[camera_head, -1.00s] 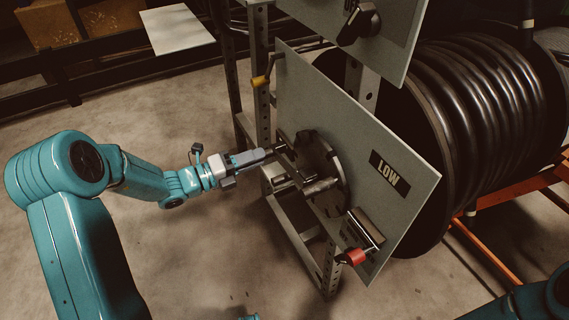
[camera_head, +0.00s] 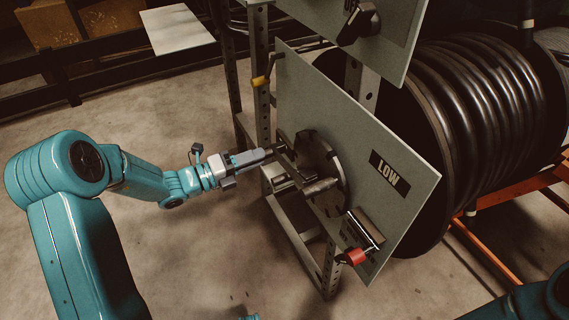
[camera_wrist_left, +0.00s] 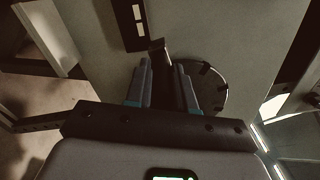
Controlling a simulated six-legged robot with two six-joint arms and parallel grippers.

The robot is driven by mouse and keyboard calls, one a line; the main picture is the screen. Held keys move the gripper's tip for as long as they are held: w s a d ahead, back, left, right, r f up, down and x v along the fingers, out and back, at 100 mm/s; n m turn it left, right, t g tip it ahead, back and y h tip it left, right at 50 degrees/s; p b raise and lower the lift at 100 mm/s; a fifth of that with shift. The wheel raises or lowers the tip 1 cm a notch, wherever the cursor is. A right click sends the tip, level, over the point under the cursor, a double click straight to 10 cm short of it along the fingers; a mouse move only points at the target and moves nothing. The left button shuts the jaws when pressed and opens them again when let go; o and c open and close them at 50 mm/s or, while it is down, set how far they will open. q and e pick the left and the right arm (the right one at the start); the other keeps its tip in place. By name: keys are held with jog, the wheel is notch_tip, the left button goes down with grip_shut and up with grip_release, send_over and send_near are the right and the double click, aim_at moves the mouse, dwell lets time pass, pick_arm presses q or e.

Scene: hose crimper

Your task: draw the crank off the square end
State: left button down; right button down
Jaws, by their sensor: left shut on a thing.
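The dark crank (camera_head: 287,166) is in front of the round flanged disc (camera_head: 323,165) on the grey panel marked LOW in the head view. My left gripper (camera_head: 268,153) comes in from the left and is shut on the crank. In the left wrist view, the dark crank part (camera_wrist_left: 160,65) lies between the two fingers of my left gripper (camera_wrist_left: 163,85), with the disc (camera_wrist_left: 208,85) behind to the right. The square end is hidden, so I cannot tell how far the crank is on it. My right gripper is out of view.
The grey panel (camera_head: 350,135) stands upright on a perforated metal frame. Floor on the left is clear.

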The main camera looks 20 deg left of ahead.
pick_arm(q)
jog(key=shift+s+a, duration=0.15)
jog(key=shift+a, duration=0.05)
dwell(0.3)
jog(key=shift+p+v, duration=0.95)
jog(key=shift+v, duration=0.6)
jog(key=shift+s+a+f, duration=0.1)
jog(key=shift+s+a, duration=0.05)
jog(key=shift+s, duration=0.05)
jog(key=p+v, duration=0.1)
jog(key=v, duration=0.2)
jog(key=shift+p, duration=0.4)
jog(key=c, duration=1.4)
grip_release()
